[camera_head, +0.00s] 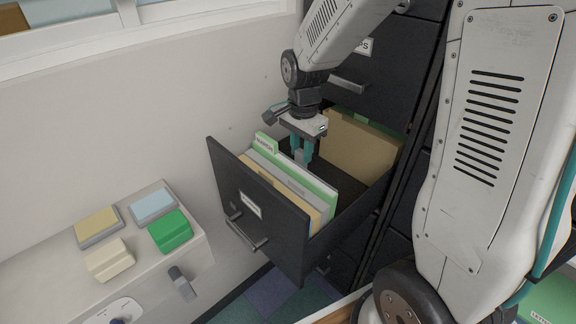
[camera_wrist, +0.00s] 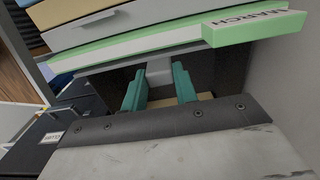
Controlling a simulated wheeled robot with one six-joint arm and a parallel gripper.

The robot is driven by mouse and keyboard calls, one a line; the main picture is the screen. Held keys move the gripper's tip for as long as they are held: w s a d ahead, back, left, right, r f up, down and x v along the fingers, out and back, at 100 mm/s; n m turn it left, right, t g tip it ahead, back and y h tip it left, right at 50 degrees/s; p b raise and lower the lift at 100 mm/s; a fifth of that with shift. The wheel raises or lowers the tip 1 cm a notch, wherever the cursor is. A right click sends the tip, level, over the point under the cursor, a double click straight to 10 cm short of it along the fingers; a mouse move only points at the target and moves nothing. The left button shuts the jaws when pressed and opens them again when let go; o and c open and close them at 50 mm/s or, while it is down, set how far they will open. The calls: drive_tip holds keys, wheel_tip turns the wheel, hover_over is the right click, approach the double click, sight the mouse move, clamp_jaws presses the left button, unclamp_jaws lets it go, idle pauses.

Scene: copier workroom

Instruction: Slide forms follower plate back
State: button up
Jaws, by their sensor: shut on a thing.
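The drawer (camera_head: 250,205) of a dark filing cabinet stands pulled open. Inside, toward its front, a pack of folders stands upright, with a green folder labelled MARCH (camera_head: 266,143) at the back of the pack. The folder's label also shows in the wrist view (camera_wrist: 259,22). The follower plate is mostly hidden behind that folder; a grey band of it (camera_wrist: 112,67) and a grey tab (camera_wrist: 159,73) show in the wrist view. My gripper (camera_head: 301,152) reaches down into the drawer behind the pack. Its teal fingers are shut on the grey tab.
Brown folders (camera_head: 357,146) stand at the back of the drawer, with a bare dark gap between them and the front pack. The white wall (camera_head: 130,110) runs close on the left. A pale cabinet (camera_head: 150,265) with several colored blocks stands at lower left.

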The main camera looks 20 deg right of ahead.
drive_tip(key=shift+d, duration=0.2)
idle(0.3)
drive_tip(key=shift+w+d, duration=0.35)
drive_tip(key=shift+d, duration=0.5)
drive_tip(key=shift+w+d, duration=0.3)
drive_tip(key=shift+d, duration=0.65)
drive_tip(key=shift+w+d, duration=0.25)
drive_tip(key=shift+d, duration=0.5)
drive_tip(key=shift+w+d, duration=0.25)
drive_tip(key=shift+d, duration=0.55)
drive_tip(key=shift+w+d+r, duration=0.1)
drive_tip(key=shift+w+d, duration=0.1)
drive_tip(key=shift+d, duration=0.35)
drive_tip(key=shift+w+d+r, duration=0.1)
drive_tip(key=shift+w+d, duration=0.1)
drive_tip(key=shift+d, duration=0.35)
drive_tip(key=o, duration=0.9)
drive_tip(key=shift+d, duration=0.1)
